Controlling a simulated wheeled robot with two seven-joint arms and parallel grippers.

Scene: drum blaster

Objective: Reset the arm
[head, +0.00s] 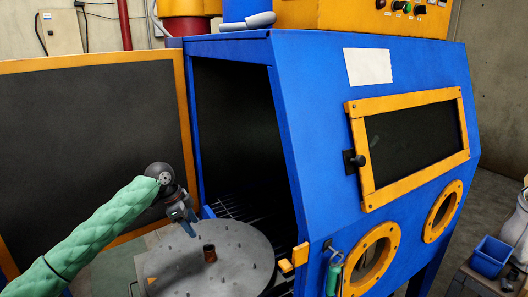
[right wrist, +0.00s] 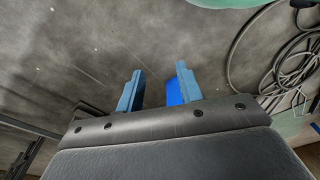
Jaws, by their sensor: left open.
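My left arm, in a green quilted sleeve, reaches in from the left in the head view. Its gripper (head: 190,228) is open and points down above the round grey turntable (head: 235,275), near the cabinet's open doorway. A short rusty brown cylinder (head: 209,253) stands on the turntable, just right of and below the fingertips. The gripper looks empty and apart from it. My right gripper (right wrist: 157,82) shows in the right wrist view, with its two blue fingers spread and nothing held between them. Concrete floor lies beyond it.
The blue blaster cabinet (head: 320,150) fills the middle, its dark interior open. Its yellow-framed door (head: 90,150) is swung open at left. A blue bin (head: 490,256) sits at lower right. Looped cable (right wrist: 275,55) lies on the floor in the right wrist view.

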